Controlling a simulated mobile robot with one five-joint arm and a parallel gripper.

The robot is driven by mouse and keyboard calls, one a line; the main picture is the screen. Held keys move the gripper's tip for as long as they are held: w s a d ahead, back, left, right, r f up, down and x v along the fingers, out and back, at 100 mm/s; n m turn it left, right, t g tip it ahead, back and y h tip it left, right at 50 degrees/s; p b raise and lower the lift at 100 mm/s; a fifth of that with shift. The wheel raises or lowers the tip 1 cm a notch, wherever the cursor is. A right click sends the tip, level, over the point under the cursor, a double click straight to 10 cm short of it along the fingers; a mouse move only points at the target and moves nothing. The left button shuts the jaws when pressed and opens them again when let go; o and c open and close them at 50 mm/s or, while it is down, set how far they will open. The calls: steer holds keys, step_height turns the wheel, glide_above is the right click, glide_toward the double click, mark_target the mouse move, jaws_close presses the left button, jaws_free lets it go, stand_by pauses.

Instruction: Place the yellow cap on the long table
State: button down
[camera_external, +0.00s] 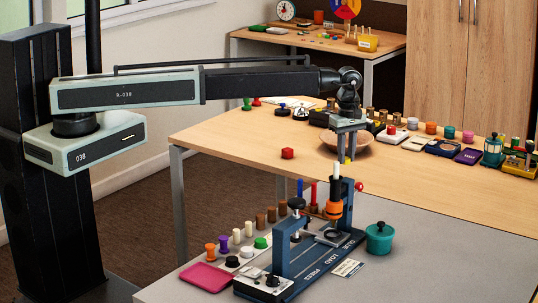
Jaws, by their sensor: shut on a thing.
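My gripper (346,148) points down in the middle of the view, above the near edge of the long table. It is shut on a small yellow piece (347,160), which looks like the yellow cap; the fingers hide most of it. The long table (235,130) has a light wooden top and runs from the middle to the right. The cap appears in the air, in front of a pinkish bowl (360,143); its exact height over the table is hard to tell.

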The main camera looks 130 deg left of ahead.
mark_target(351, 174)
steer(key=shift+w+a, duration=0.45)
steer(key=f+b, duration=0.4)
steer(key=shift+w+a, duration=0.2)
steer(key=shift+w, duration=0.05)
steer(key=shift+r, duration=0.2)
steer(key=shift+f, duration=0.15)
steer(key=c, duration=1.6)
jaws_free()
steer(key=shift+f, duration=0.1)
steer(key=o, duration=0.4)
